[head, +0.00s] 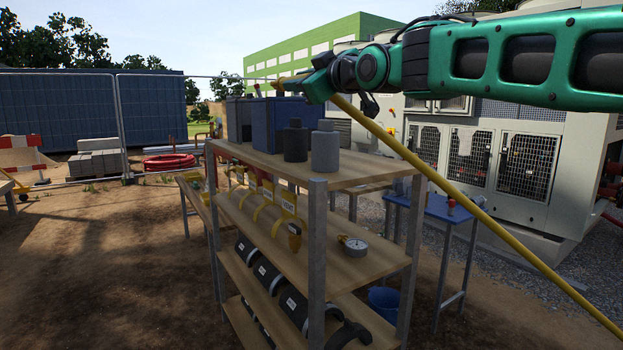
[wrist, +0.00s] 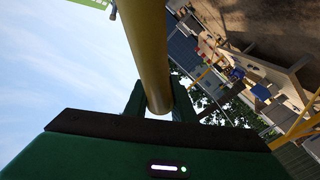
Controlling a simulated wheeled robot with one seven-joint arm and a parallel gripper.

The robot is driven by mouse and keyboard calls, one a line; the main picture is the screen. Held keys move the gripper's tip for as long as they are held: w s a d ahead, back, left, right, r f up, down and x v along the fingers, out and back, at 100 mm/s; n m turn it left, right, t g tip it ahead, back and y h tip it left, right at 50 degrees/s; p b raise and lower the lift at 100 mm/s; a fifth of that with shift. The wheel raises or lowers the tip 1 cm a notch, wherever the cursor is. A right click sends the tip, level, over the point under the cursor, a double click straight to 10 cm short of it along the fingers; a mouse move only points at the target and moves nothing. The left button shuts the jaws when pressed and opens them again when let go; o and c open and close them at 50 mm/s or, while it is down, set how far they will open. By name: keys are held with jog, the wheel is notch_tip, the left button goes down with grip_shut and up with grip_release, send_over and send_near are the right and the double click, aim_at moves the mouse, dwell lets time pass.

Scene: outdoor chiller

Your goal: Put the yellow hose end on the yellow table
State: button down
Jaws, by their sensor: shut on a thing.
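My gripper (head: 290,86) is at the left end of the outstretched green arm, raised above the wooden shelf rack. In the wrist view its two dark fingers (wrist: 158,98) are closed around the yellow hose (wrist: 146,45). In the head view the hose (head: 450,182) slants from the gripper down to the lower right, in front of the chiller. The gripper partly hides the held end. I cannot clearly identify a yellow table; the wrist view shows yellow bars (wrist: 300,127) at the right edge, but what they belong to is unclear.
The shelf rack (head: 345,178) stands below the arm, with dark boxes (head: 272,125) and grey bottles (head: 325,150) on top. A blue table (head: 437,210) is right of it, before the chiller (head: 540,180). Barriers (head: 22,150) stand far left. The dirt ground (head: 105,270) at left is open.

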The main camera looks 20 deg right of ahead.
aim_at(275, 84)
jog(key=a, duration=0.1)
jog(key=w+a, duration=0.1)
jog(key=a, duration=0.1)
jog(key=shift+w+d+f, duration=0.1)
jog(key=shift+w+f, duration=0.1)
jog(key=shift+w, duration=0.05)
jog(key=w+d+f, duration=0.5)
jog(key=d+f, duration=0.4)
jog(key=f, duration=0.1)
jog(key=shift+w+d+f, duration=0.15)
jog(key=shift+w+f, duration=0.05)
jog(key=shift+f, duration=0.05)
